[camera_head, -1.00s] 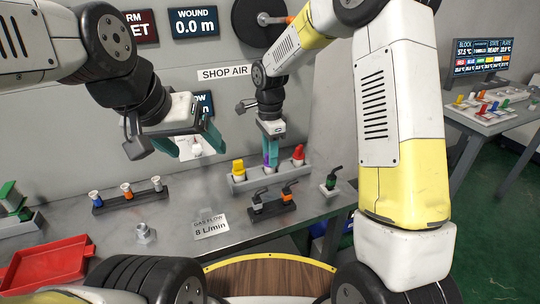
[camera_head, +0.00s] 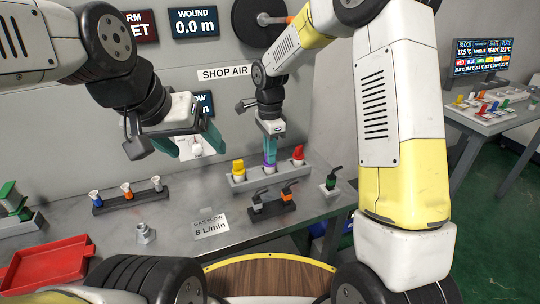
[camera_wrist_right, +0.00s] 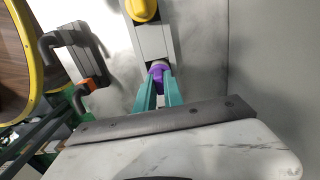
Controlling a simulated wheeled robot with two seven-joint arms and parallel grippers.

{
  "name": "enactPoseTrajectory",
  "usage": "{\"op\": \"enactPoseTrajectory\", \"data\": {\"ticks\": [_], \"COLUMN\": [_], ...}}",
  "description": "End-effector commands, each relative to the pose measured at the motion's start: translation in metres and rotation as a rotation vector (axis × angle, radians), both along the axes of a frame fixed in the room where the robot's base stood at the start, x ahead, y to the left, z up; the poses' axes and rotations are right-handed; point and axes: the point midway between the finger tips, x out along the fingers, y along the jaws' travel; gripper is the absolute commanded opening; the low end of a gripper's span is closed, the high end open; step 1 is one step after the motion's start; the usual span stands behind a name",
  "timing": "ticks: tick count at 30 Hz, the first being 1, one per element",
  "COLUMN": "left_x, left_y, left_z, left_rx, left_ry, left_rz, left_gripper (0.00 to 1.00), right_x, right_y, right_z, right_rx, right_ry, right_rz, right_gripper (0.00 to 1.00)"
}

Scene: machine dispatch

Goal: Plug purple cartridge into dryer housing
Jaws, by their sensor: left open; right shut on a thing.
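The purple cartridge (camera_head: 269,159) is at the middle place of a grey rack (camera_head: 240,187), between a yellow and a red cartridge. My right gripper (camera_head: 269,153) points down with its teal fingers shut on the purple cartridge; the right wrist view shows the fingers around the purple cartridge (camera_wrist_right: 159,72). I cannot tell whether the cartridge is clear of its seat. My left gripper (camera_head: 186,148) is open and empty near the wall, in front of a small white fitting (camera_head: 196,146). I cannot tell for sure which part is the dryer housing.
The yellow cartridge (camera_head: 238,167) and red cartridge (camera_head: 298,154) stand close on either side. In front are a black holder (camera_head: 272,208) with handled fittings and a green fitting (camera_head: 331,180). A holder (camera_head: 130,199) with small cups and a red tray (camera_head: 45,266) are left.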

Motion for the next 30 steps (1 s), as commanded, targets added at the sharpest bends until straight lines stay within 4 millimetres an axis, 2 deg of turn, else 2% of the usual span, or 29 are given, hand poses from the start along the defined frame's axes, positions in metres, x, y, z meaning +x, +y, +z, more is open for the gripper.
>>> {"op": "enactPoseTrajectory", "data": {"ticks": [1, 16, 30], "left_x": [0.0, 0.0, 0.0], "left_y": [0.0, 0.0, 0.0], "left_z": [0.0, 0.0, 0.0], "left_rx": [0.0, 0.0, 0.0], "left_ry": [0.0, 0.0, 0.0], "left_rz": [0.0, 0.0, 0.0], "left_gripper": [0.79, 0.79, 0.79], "right_x": [-0.003, -0.004, -0.002], "right_y": [-0.001, -0.002, -0.001], "right_z": [-0.005, -0.005, 0.016], "right_rx": [-0.004, -0.006, -0.003], "right_ry": [0.013, 0.016, 0.007], "right_rz": [0.0, 0.0, 0.0], "right_gripper": [0.0, 0.0, 0.0]}}
